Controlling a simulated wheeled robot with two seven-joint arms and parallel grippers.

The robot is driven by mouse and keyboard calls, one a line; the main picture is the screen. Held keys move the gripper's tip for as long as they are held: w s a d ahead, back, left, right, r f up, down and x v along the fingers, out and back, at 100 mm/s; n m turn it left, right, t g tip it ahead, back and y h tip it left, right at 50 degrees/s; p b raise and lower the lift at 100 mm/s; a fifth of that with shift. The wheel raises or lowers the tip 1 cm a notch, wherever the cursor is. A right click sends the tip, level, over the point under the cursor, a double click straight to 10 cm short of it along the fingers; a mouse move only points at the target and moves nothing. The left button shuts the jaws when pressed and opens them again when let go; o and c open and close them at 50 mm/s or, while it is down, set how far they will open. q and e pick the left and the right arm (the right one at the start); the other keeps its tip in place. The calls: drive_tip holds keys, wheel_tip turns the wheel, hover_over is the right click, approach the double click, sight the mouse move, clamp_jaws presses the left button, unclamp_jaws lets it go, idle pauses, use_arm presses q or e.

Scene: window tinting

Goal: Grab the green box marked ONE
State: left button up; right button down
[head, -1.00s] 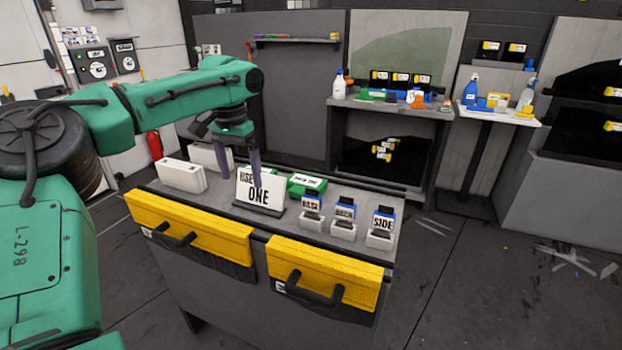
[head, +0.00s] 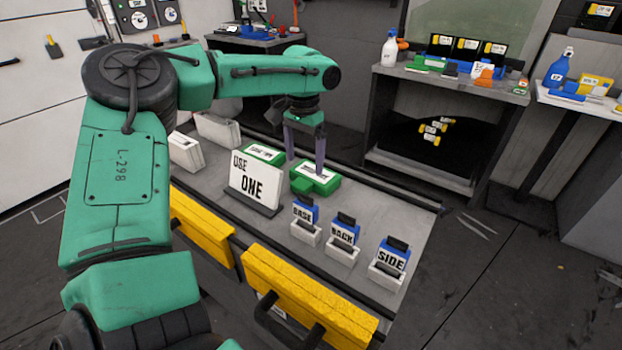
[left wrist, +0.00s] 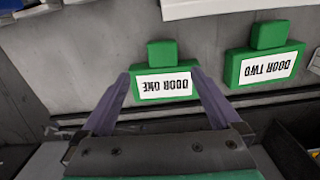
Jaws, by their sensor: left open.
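The green box marked DOOR ONE (head: 321,186) stands on the grey bench, right of the white USE ONE sign (head: 256,183). In the left wrist view this green box (left wrist: 162,54) shows upside down, with its label between my fingers. My left gripper (head: 305,164) is open and reaches down at the box. In the left wrist view the left gripper (left wrist: 161,76) has one purple finger near each side of it. I cannot tell whether the fingers touch it. A second green box, DOOR TWO (left wrist: 265,67), stands beside it; in the head view this box (head: 266,151) is left of it.
Blue BASE (head: 304,210), BACK (head: 345,232) and SIDE (head: 392,256) items stand in white holders along the bench's right part. White cases (head: 186,152) stand at the bench's left end. Yellow drawer fronts (head: 310,288) line the near side.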

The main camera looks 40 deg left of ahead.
sight(304, 181)
use_arm(q)
drive_tip(key=f, duration=0.5)
drive_tip(key=shift+w+a+f+p, duration=0.2)
drive_tip(key=shift+a+f+p, duration=0.05)
drive_tip(key=shift+f+p, duration=0.15)
drive_tip(key=shift+f, duration=0.45)
use_arm(e)
drive_tip(key=shift+w+d+r, duration=0.1)
drive_tip(key=shift+w+r, duration=0.1)
drive_tip(key=shift+w, duration=0.25)
drive_tip(key=shift+w+r, duration=0.2)
drive_tip(key=shift+w, duration=0.25)
